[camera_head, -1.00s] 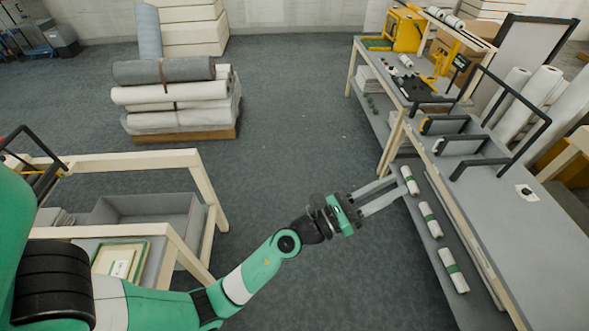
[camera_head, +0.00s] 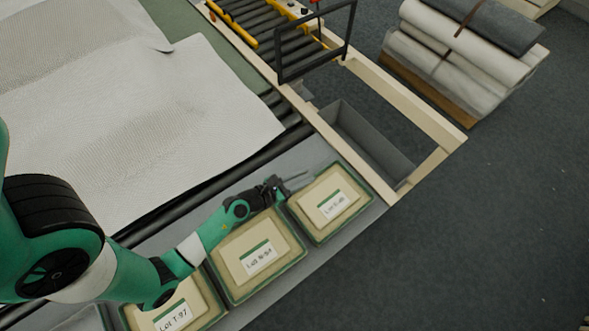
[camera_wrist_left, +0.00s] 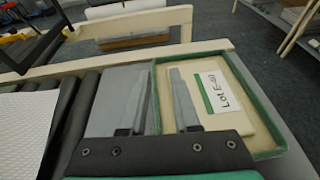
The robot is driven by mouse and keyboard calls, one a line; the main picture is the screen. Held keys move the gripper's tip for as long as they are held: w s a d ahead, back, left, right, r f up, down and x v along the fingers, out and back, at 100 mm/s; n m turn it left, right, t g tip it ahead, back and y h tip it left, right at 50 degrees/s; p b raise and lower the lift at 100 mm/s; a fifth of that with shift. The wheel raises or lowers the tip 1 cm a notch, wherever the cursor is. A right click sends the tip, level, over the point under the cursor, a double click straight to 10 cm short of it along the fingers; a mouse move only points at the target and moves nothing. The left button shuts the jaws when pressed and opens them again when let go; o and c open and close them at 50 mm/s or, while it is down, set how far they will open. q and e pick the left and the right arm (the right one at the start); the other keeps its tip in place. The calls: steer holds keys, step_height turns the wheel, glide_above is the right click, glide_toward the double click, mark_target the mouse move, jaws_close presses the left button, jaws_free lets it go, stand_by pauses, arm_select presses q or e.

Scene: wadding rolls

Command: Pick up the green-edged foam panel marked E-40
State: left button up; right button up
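The green-edged foam panel marked Lot E-40 (camera_head: 330,207) lies flat on the grey bench, at the right end of a row of similar panels. It also shows in the left wrist view (camera_wrist_left: 233,120), with its white label and green strip. My left gripper (camera_head: 299,181) is at the panel's upper left edge. In the left wrist view its fingers (camera_wrist_left: 154,75) are apart, one over the panel and one over the grey surface beside it. I cannot tell whether they touch the panel. My right gripper is not in view.
Panels marked N-94 (camera_head: 245,278) and T-97 (camera_head: 190,296) lie left of it. White quilted wadding (camera_head: 160,120) covers the surface behind. A grey bin (camera_head: 365,140) sits in the wooden frame (camera_head: 425,100). Rolled wadding (camera_head: 460,50) is stacked beyond. Open floor lies at right.

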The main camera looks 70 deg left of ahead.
arm_select(q)
steer(key=shift+n+g+y, duration=0.3)
steer(key=shift+n+g, duration=0.1)
steer(key=shift+g, duration=0.1)
steer(key=s+f, duration=0.1)
steer(key=f, duration=0.1)
steer(key=s+f+b, duration=0.1)
steer(key=s+f, duration=0.1)
steer(key=shift+s+f, duration=0.15)
steer(key=shift+f, duration=0.15)
steer(key=shift+a, duration=0.15)
steer(key=b, duration=0.1)
glide_toward(321, 171)
steer(key=x, duration=0.2)
steer(key=shift+w+f, duration=0.25)
steer(key=shift+w, duration=0.15)
steer(key=b+x, duration=0.2)
steer(key=x, duration=0.3)
steer(key=shift+a, duration=0.1)
steer(key=shift+r, duration=0.1)
jaws_close()
